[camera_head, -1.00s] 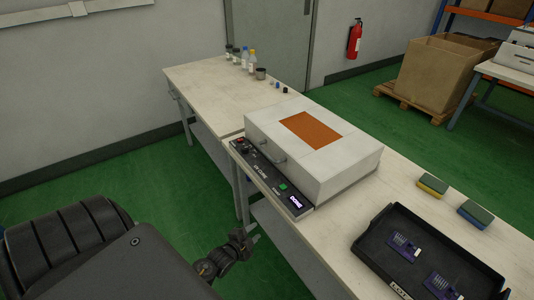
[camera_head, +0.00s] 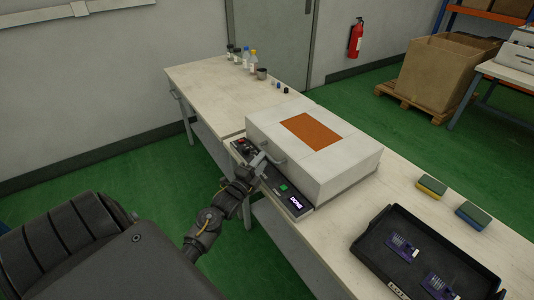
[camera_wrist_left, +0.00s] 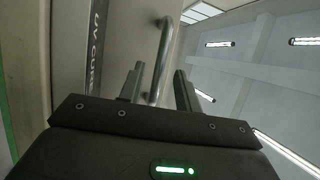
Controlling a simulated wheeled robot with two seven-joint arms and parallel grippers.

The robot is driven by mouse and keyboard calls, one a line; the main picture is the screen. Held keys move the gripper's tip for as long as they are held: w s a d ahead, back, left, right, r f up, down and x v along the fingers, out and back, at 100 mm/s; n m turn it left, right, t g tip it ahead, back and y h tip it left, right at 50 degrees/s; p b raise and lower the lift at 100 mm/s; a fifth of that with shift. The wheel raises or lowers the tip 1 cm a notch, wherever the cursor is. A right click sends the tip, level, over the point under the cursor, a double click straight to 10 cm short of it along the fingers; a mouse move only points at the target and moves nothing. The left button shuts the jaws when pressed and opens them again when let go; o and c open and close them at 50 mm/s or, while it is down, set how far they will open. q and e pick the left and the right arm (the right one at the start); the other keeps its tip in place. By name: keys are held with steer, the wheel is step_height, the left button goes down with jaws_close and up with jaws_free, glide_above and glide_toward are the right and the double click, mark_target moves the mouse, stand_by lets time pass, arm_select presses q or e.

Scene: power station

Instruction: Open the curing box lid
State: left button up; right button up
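The curing box (camera_head: 340,165) is a white box on the workbench with an orange window (camera_head: 312,131) in its top. Its lid is shut. A metal bar handle (camera_head: 276,158) sits on its front, above a dark control panel (camera_head: 290,196) with a lit display. My left gripper (camera_head: 262,160) is at the handle. In the left wrist view, the fingers (camera_wrist_left: 158,72) are open and the handle (camera_wrist_left: 163,45) shows between them. I cannot tell whether a finger touches it. My right gripper is not in view.
A black tray (camera_head: 364,246) with blue circuit boards stands at the lower right, near two sponge-like blocks (camera_head: 431,187). Several bottles (camera_head: 244,56) and small pots stand at the bench's far end. The bench left of the box is mostly clear.

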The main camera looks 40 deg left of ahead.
mark_target(267, 153)
arm_select(q)
steer(key=shift+w+a+r, duration=0.15)
steer(key=shift+w+r, duration=0.05)
steer(key=shift+w, duration=0.9)
steer(key=shift+w+a+r, duration=0.1)
steer(key=shift+w+r, duration=0.1)
steer(key=shift+w, duration=0.9)
jaws_close()
